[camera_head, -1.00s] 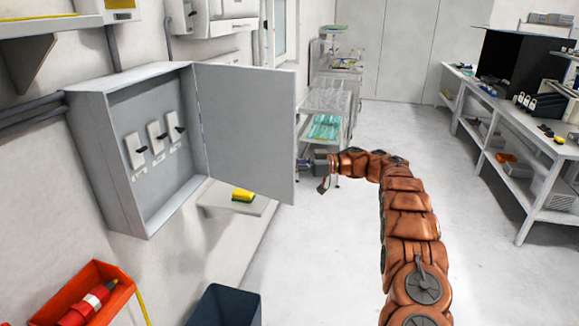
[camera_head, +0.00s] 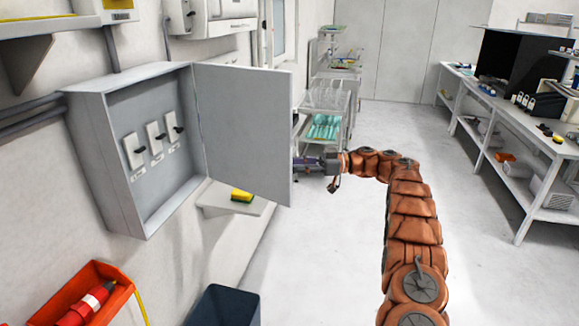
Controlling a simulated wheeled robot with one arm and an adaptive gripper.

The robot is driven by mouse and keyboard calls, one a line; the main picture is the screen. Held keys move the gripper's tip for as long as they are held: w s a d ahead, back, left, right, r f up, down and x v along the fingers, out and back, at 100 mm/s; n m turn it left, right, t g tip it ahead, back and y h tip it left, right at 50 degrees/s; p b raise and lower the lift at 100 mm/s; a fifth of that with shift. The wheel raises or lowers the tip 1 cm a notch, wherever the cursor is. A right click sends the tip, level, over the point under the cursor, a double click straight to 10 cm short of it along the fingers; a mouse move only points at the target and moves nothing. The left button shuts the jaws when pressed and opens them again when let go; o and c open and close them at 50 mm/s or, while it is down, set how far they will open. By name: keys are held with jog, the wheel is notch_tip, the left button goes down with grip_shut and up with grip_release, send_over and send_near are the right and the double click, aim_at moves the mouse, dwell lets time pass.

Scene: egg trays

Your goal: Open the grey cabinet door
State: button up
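The grey cabinet (camera_head: 103,150) is mounted on the left wall. Its door (camera_head: 243,130) stands wide open, swung out to the right of the box on its right-hand hinge side. Inside are three switches (camera_head: 155,137) on white plates. My gripper (camera_head: 302,163) is at the door's free right edge, on the far side of the panel.
A small shelf (camera_head: 256,207) with a yellow sponge (camera_head: 241,195) is below the door. A red bin (camera_head: 112,306) and a dark bin (camera_head: 225,308) stand at the lower left. A rack (camera_head: 335,100) is behind my gripper. The floor right of my arm is clear up to the workbench (camera_head: 520,180).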

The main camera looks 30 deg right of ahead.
jog(key=shift+v, duration=1.95)
jog(key=shift+c, duration=0.3)
